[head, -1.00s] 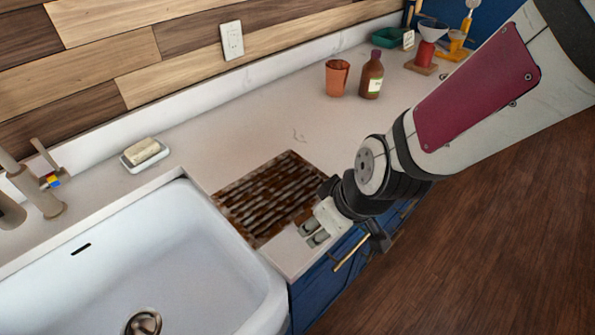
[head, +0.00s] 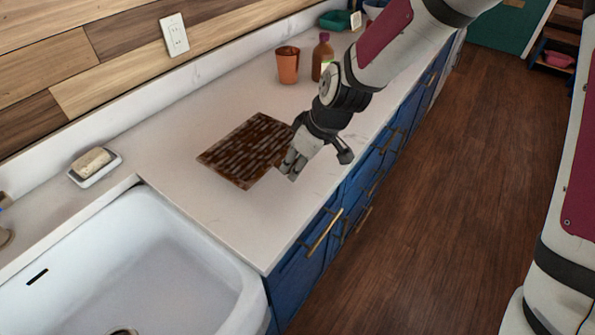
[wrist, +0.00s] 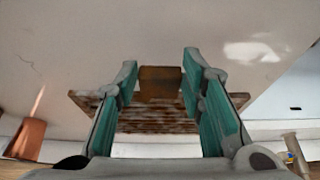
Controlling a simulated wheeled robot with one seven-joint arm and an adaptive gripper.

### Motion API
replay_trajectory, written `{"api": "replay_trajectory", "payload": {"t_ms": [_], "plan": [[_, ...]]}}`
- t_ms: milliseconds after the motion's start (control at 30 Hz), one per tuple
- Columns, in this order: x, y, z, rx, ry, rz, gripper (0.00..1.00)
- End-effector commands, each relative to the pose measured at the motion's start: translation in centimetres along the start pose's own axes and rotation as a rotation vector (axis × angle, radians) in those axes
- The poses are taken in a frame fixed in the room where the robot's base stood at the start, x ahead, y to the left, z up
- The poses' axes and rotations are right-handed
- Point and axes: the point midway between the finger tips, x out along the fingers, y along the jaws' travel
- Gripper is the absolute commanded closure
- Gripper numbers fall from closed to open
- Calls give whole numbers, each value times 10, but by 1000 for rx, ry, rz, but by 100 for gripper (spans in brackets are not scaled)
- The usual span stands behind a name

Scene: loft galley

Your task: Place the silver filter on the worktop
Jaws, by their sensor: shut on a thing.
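The silver filter (head: 240,152) is a flat slatted panel that looks brown and grey, with wood-coloured reflections. It is level over the worktop (head: 190,215), right of the sink; I cannot tell whether it touches the surface. My gripper (head: 289,166) is at its right edge. In the wrist view the two teal-padded fingers of my gripper (wrist: 160,88) are shut on a brown-looking edge part of the filter (wrist: 160,118), and its slats spread out beyond and below the fingertips. Part of its near edge is hidden by the fingers.
A white sink (head: 165,270) is at the left, with soap on a dish (head: 95,167) behind it. A copper cup (head: 287,65) and a brown bottle (head: 322,57) stand farther along the worktop. Bare worktop surrounds the filter. Blue cabinets (head: 310,265) drop below the front edge.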

Motion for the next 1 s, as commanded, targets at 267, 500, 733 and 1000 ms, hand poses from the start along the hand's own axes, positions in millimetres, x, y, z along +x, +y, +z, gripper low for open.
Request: {"api": "replay_trajectory", "payload": {"t_ms": [267, 500, 733, 1000], "plan": [[27, -1, 11, 1, -2, -4, 96], [32, 0, 13, 0, 1, 0, 96], [36, 0, 15, 0, 0, 0, 96], [43, 0, 18, 0, 1, 0, 96]]}}
